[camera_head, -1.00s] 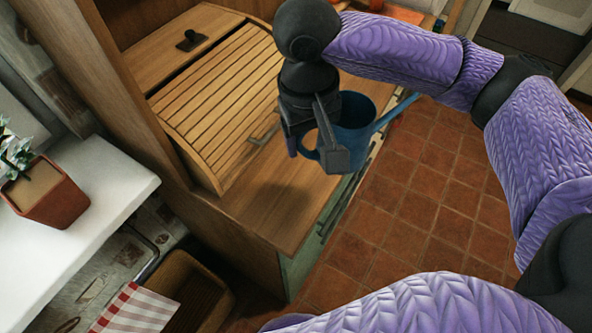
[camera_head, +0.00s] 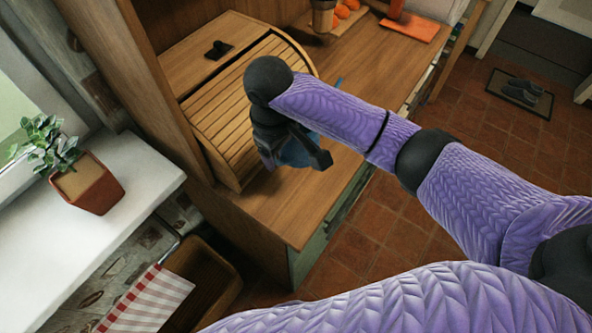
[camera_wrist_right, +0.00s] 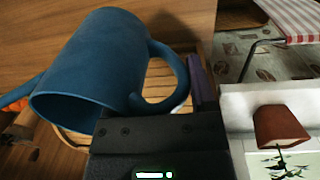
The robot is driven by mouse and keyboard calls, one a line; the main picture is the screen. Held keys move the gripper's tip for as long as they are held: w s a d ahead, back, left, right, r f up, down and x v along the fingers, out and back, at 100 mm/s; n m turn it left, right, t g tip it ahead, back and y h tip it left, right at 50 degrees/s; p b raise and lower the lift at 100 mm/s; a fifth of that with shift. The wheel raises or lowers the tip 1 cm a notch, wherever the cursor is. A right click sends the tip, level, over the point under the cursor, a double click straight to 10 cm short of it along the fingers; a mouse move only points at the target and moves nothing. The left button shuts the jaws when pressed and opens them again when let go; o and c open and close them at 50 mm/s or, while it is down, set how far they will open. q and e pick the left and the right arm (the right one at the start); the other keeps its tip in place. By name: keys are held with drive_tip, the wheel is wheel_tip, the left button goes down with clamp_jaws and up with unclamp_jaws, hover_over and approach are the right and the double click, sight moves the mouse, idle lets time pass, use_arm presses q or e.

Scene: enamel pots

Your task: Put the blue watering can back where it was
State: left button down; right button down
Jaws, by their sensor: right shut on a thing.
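The blue watering can (camera_head: 298,152) is mostly hidden behind my right gripper and arm in the head view. It is over the wooden counter (camera_head: 300,212), in front of the slatted roll-top bread box (camera_head: 226,108). I cannot tell whether its base touches the counter. In the right wrist view, the can's body (camera_wrist_right: 90,60) is tilted in the picture and its curved handle (camera_wrist_right: 178,75) reaches the jaws. My right gripper (camera_head: 290,155) is shut on that handle; it also shows in the right wrist view (camera_wrist_right: 180,105). My left gripper is out of view.
An orange board (camera_head: 408,28) and a container (camera_head: 323,15) with orange fruit stand at the counter's back. A potted plant (camera_head: 88,185) sits on the white sill at left. A striped cloth (camera_head: 150,300) hangs below. The counter's near right part is bare.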

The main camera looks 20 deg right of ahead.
drive_tip(key=shift+n, duration=0.4)
drive_tip(key=f+b, duration=0.1)
drive_tip(key=f, duration=0.2)
drive_tip(key=f+b, duration=0.1)
drive_tip(key=f, duration=0.3)
drive_tip(key=f+b, duration=0.1)
drive_tip(key=f, duration=0.3)
drive_tip(key=shift+s+a, duration=0.1)
drive_tip(key=shift+a, duration=0.15)
drive_tip(key=shift+r, duration=0.15)
unclamp_jaws()
drive_tip(key=r+p, duration=0.1)
drive_tip(key=r, duration=0.2)
drive_tip(key=r+p, duration=0.1)
drive_tip(key=r, duration=0.3)
drive_tip(key=r+p, duration=0.1)
drive_tip(key=r, duration=0.3)
drive_tip(key=shift+s+a+p, duration=0.25)
drive_tip(key=shift+a+p, duration=0.05)
drive_tip(key=shift+p, duration=0.05)
drive_tip(key=shift+r, duration=0.6)
